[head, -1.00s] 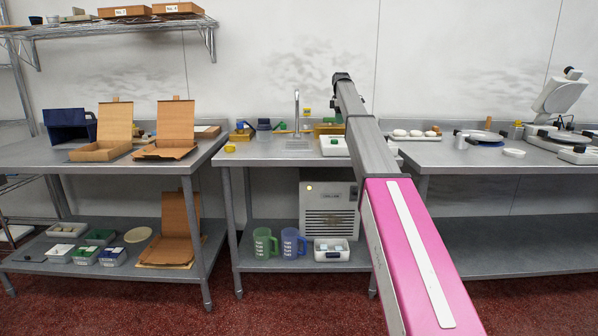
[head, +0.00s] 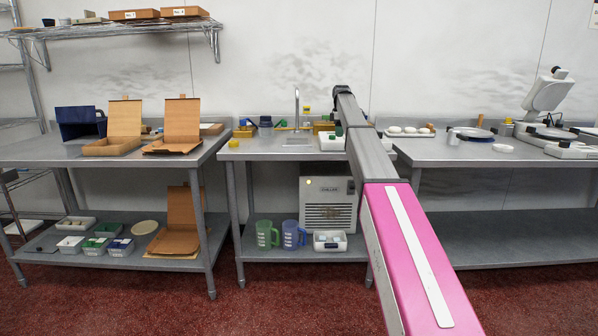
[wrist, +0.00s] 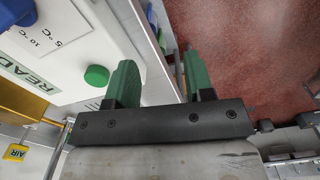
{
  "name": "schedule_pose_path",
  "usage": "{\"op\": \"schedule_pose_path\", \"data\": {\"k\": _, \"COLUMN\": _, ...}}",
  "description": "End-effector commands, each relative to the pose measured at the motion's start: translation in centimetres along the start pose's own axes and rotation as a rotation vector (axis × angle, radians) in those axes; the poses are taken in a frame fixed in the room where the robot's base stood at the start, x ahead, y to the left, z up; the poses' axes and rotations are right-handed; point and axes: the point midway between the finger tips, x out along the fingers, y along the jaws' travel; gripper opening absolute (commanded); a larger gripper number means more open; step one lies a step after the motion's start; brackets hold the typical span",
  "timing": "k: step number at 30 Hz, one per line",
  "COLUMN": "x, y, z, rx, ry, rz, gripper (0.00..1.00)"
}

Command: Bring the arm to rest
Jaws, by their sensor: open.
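My arm (head: 400,220), with a pink section and a grey section, reaches forward over the middle steel bench (head: 250,148) in the head view. Its far end is dark, and my gripper's fingers cannot be made out there. In the wrist view my gripper (wrist: 160,82) shows two green fingers standing apart, with nothing between them. A white unit (wrist: 65,45) with "READY" and temperature lettering and a green button (wrist: 96,76) lies left of the fingers. Red floor (wrist: 235,50) shows beyond and to the right of them.
The left bench (head: 60,152) carries opened cardboard boxes (head: 182,120). The right bench (head: 430,150) holds a white tray (head: 410,134) and a white stand device (head: 546,95). Two jugs, green (head: 264,234) and blue (head: 290,235), stand below. Red floor (head: 285,290) is clear in front.

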Motion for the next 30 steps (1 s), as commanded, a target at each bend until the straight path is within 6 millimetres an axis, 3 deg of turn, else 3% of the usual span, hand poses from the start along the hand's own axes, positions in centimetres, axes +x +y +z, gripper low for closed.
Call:
{"op": "schedule_pose_path", "data": {"k": 8, "x": 8.0, "y": -5.1, "z": 0.9, "rx": 0.145, "ry": -0.001, "rz": -0.003, "gripper": 0.48}}
{"op": "schedule_pose_path", "data": {"k": 11, "x": 11.9, "y": -8.0, "z": 1.4, "rx": 0.226, "ry": -0.001, "rz": -0.004, "gripper": 0.48}}
{"op": "schedule_pose_path", "data": {"k": 21, "x": 28.0, "y": -22.8, "z": 4.1, "rx": 0.62, "ry": -0.002, "rz": -0.003, "gripper": 0.48}}
{"op": "schedule_pose_path", "data": {"k": 30, "x": 38.0, "y": -37.8, "z": 6.8, "rx": 0.981, "ry": -0.001, "rz": -0.002, "gripper": 0.48}}
